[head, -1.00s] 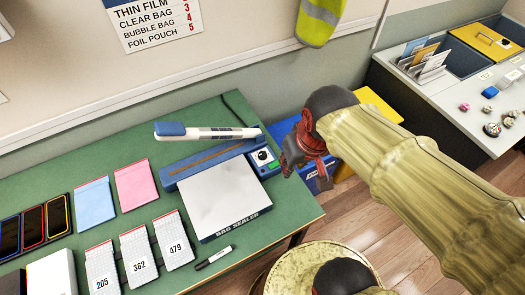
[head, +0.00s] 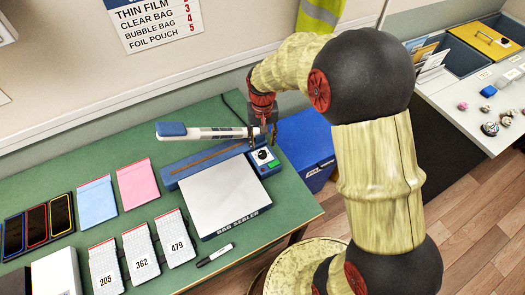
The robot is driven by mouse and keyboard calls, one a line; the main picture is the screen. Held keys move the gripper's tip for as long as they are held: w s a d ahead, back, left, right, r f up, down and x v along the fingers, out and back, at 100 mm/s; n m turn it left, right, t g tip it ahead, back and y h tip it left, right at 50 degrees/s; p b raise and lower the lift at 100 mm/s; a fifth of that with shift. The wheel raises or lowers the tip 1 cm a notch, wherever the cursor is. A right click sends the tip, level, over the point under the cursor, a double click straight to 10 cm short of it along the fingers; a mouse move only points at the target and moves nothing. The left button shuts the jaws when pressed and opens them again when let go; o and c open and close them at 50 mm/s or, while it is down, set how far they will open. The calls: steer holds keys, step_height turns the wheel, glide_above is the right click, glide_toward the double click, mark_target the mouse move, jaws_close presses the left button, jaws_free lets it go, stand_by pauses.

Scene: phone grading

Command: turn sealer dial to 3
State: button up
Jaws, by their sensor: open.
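The bag sealer (head: 225,204) stands at the right end of the green table, with a blue bar and a white plate. Its raised sealing arm (head: 205,132) is blue and white. The black dial (head: 262,155) sits on the blue control panel at the sealer's right end, above a green button (head: 273,164). The dial's setting is too small to read. My gripper (head: 262,141) points down just above the dial, its fingers open on either side. I cannot tell whether either finger touches the dial.
A wall chart (head: 155,18) lists materials with numbers. A pink pouch (head: 138,185), a blue pouch (head: 96,203), several phones (head: 36,226), numbered pouches (head: 174,239) and a marker (head: 215,255) lie on the table. A blue bin (head: 305,148) stands right of the table.

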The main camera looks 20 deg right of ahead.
mark_target(262, 153)
step_height(262, 153, down, 7)
steer(key=shift+b, duration=0.55)
steer(key=shift+c, duration=0.7)
jaws_close()
